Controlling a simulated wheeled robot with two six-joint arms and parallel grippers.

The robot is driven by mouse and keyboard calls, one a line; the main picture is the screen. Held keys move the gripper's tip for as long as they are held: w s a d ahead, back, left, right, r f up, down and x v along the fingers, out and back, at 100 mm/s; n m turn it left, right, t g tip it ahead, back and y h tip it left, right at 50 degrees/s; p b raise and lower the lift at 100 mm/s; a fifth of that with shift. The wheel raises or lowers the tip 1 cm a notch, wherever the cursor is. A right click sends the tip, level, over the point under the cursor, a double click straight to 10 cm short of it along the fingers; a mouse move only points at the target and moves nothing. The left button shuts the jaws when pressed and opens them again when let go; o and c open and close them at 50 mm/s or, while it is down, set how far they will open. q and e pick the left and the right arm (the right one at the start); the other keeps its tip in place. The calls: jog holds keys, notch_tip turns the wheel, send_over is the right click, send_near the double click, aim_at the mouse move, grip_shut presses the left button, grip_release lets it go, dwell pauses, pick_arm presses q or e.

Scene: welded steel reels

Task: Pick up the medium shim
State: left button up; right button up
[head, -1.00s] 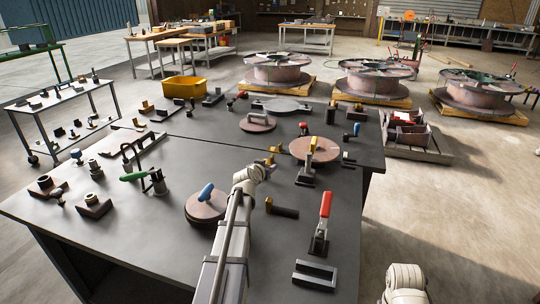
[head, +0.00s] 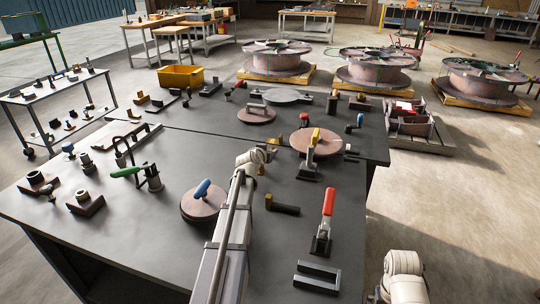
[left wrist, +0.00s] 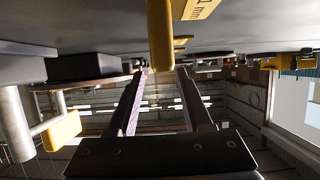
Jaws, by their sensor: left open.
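My left gripper (left wrist: 160,82) is open, its two dark fingers pointing at the bench in the left wrist view, which looks upside down. A yellow shim-like piece (left wrist: 160,35) stands in line with the gap between the fingers; I cannot tell whether they touch it. A yellow plate marked "1 mm" (left wrist: 200,8) lies close by. In the head view, yellow pieces (head: 272,141) show just past my left wrist, partly hidden by it, and the left fingers are hidden. I cannot tell which piece is the medium shim. My right gripper is not in view; only my right arm shows.
A red-handled clamp (head: 326,215), a black angle piece (head: 283,206) and a dark U-shaped bracket (head: 317,276) are right of my left arm. A blue-handled disc (head: 201,204) is left. A yellow-handled clamp (head: 311,158) stands near the wrist. Bare bench lies front left.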

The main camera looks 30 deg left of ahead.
aim_at(272, 148)
pick_arm(q)
jog(key=b+x, duration=0.1)
jog(key=x, duration=0.4)
jog(key=shift+w+r+b, duration=0.1)
jog(key=shift+b, duration=0.25)
jog(key=shift+c, duration=0.2)
grip_shut()
